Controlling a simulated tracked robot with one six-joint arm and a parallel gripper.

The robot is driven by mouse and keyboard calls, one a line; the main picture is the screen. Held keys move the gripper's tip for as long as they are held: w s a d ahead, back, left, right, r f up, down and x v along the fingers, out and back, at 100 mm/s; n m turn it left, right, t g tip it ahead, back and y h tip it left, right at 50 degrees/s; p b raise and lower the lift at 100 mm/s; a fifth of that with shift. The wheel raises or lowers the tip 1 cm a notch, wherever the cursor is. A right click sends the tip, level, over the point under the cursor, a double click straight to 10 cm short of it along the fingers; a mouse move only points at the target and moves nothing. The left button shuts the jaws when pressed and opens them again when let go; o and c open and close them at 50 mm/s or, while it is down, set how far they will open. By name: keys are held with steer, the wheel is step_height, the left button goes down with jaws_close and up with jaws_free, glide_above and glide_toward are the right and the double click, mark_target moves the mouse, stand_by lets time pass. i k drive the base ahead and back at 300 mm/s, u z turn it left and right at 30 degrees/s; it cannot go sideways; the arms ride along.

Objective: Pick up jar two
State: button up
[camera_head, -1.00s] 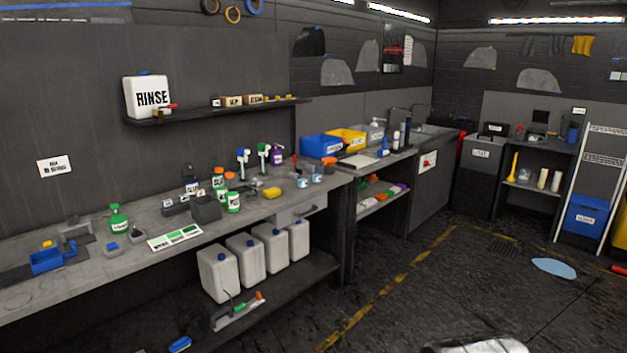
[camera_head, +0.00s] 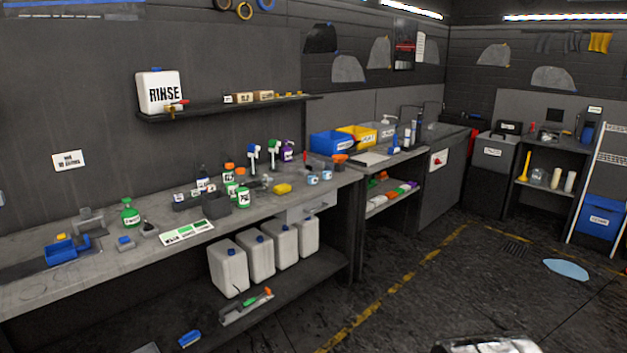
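Two small blue-and-white jars stand side by side near the right end of the grey workbench (camera_head: 95,268), a left jar (camera_head: 312,179) and a right jar (camera_head: 327,176). They are upright and apart from any gripper. Their labels are too small to read, so I cannot tell which one is jar two.
The dark floor (camera_head: 455,285) in front of the bench is clear.

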mark_target(312, 174)
steer(key=k, duration=1.35)
steer(key=z, duration=0.3)
steer(key=i, duration=1.35)
steer(key=z, duration=0.4)
steer(key=i, duration=2.4)
steer(key=u, duration=0.25)
